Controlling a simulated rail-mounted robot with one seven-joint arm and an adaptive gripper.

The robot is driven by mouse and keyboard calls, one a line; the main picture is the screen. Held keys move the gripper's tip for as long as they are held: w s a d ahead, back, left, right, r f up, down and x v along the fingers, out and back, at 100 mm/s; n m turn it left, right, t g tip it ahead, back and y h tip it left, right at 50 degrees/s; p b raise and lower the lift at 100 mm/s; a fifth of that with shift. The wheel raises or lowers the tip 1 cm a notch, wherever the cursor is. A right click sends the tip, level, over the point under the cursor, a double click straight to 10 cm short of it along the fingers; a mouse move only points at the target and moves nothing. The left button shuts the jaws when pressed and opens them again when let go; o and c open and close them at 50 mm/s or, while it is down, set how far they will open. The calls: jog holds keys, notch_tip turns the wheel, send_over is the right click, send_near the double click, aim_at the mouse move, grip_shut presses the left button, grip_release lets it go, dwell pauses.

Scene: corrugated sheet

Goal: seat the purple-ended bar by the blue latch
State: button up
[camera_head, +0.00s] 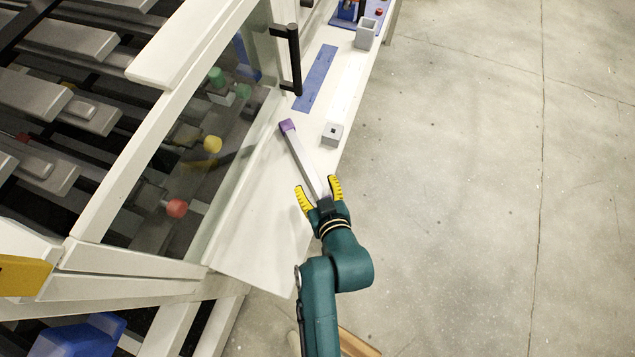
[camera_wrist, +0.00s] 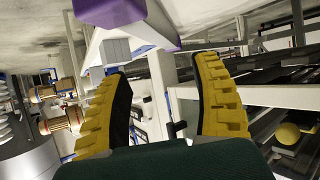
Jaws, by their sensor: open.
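The purple-ended bar (camera_head: 306,161) is a pale grey bar with a purple block at its far end, over the white ledge. Its near end reaches between the yellow fingers of my gripper (camera_head: 317,187) in the head view. The fingers are spread, and neither clearly touches the bar. In the wrist view the purple end (camera_wrist: 112,12) is large at the top, beyond the open fingers of my gripper (camera_wrist: 163,68). Whether the bar rests on the ledge is unclear. A blue upright part (camera_head: 348,9), possibly the blue latch, stands at the top edge, partly cut off.
The white ledge (camera_head: 250,235) runs along a glass panel with a black handle (camera_head: 292,60). A grey block with a dark hole (camera_head: 332,134), a blue strip (camera_head: 316,79) and a grey open box (camera_head: 366,33) are on it. Open concrete floor (camera_head: 480,200) lies right.

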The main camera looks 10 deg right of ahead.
jog(key=shift+s+d+r, duration=0.1)
jog(key=shift+s+r, duration=0.2)
jog(key=shift+s, duration=0.25)
jog(key=w+d+r+t, duration=0.1)
jog(key=r+t, duration=0.2)
jog(key=r, duration=1.3)
jog(key=w+d+r+m+t+h, duration=0.1)
jog(key=w+r+t, duration=0.1)
jog(key=r, duration=1.4)
jog(key=shift+w+t, duration=0.3)
jog(key=shift+t, duration=0.6)
jog(key=shift+o, duration=0.9)
jog(key=s+r+m+t, duration=0.1)
jog(key=s+r, duration=0.2)
jog(key=r, duration=0.3)
jog(key=s+d+r+t+h, duration=0.1)
jog(key=s+r+t, duration=0.1)
jog(key=r, duration=0.4)
jog(key=shift+s+m+h, duration=0.3)
jog(key=shift+s+m, duration=0.1)
jog(key=shift+s, duration=0.05)
jog(key=shift+d+r, duration=0.1)
jog(key=shift+r, duration=0.1)
